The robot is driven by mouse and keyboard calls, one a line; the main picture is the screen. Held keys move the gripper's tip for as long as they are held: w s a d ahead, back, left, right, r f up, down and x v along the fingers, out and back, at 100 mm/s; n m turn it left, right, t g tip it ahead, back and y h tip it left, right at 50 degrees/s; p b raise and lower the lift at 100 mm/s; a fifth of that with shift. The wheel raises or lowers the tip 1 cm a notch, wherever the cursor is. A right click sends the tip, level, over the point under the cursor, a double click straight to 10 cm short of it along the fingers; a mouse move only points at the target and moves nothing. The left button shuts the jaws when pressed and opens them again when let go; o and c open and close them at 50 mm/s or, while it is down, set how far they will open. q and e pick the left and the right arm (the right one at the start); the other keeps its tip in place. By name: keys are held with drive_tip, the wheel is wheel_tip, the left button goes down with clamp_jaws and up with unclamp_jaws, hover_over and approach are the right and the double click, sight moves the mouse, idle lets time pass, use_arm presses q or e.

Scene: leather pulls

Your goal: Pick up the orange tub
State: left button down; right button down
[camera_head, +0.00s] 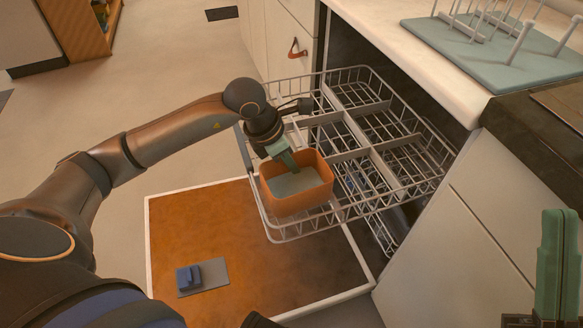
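The orange tub (300,203) is an open rectangular container with a grey-green inside. It appears upright in the near left part of the pulled-out wire rack (350,212). My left gripper (287,160) reaches down at the tub's far left rim, with its green fingers over and partly inside the opening. The frame does not show clearly whether the fingers are closed on the rim. My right gripper (556,262) is at the lower right edge, away from the tub; its finger gap cannot be made out.
The rack extends from an open cabinet bay below a white counter (400,50). A grey-blue drying mat (490,55) with white pegs lies on the counter. Below the rack is a brown panel with a white border (225,222), bearing a blue object (188,278). Open floor lies left.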

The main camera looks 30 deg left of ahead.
use_arm(q)
drive_tip(key=shift+r+p, duration=1)
drive_tip(key=shift+r, duration=2.4)
